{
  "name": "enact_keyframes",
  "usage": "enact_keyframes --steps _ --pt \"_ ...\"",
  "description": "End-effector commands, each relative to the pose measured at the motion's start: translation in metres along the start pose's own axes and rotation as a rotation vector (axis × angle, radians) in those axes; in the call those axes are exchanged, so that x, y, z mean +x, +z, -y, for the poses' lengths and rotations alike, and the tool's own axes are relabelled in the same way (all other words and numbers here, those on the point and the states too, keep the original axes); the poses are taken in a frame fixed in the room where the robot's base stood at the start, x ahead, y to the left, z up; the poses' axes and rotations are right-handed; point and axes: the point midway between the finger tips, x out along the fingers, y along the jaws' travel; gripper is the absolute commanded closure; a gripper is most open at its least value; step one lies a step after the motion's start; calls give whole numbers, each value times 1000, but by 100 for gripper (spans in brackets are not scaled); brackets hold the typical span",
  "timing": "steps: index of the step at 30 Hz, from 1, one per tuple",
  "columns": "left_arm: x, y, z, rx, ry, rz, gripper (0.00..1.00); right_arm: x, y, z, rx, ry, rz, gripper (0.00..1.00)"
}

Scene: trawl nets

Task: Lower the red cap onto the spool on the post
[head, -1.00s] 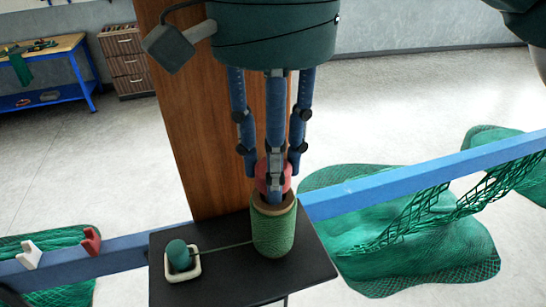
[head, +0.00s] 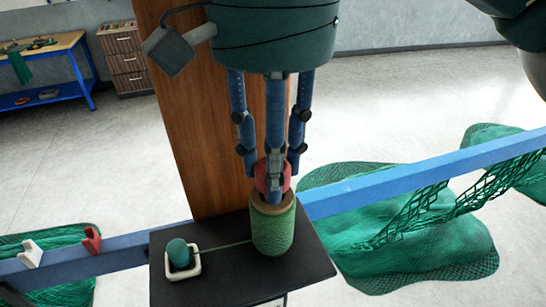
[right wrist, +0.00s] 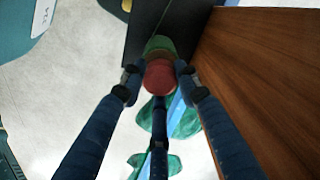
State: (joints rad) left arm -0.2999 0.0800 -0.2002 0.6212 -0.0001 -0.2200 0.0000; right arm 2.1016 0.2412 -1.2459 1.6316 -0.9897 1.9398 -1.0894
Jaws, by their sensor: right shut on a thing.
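The red cap (head: 261,178) is held between the fingers of my right gripper (head: 273,172), which comes down from above and is shut on it. The spool (head: 272,230), wound with green twine and topped by a brown rim, stands upright on the dark shelf (head: 220,280). The cap is just above or at the spool's top; a front finger hides whether they touch. In the right wrist view the cap (right wrist: 159,76) sits between the fingertips, with green twine (right wrist: 159,44) behind it. The post inside the spool is hidden. My left gripper is not in view.
A wooden column (head: 185,120) rises close behind the shelf. A green twine runs from the spool to a small green piece (head: 178,252) in a white holder. A blue rail (head: 400,183) crosses behind, with green nets (head: 420,250) at right.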

Motion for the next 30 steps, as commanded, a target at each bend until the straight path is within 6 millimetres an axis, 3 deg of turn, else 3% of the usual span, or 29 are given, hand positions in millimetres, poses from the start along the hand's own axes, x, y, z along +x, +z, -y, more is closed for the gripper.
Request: enact_keyframes --steps 25,26,28,30 --pt "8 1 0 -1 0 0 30 13 0 0 0 -1 -1 88" --pt "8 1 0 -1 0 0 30 13 0 0 0 -1 -1 65" --pt "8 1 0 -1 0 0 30 13 0 0 0 0 -1 51" --pt "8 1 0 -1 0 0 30 13 0 0 0 0 -1 47"
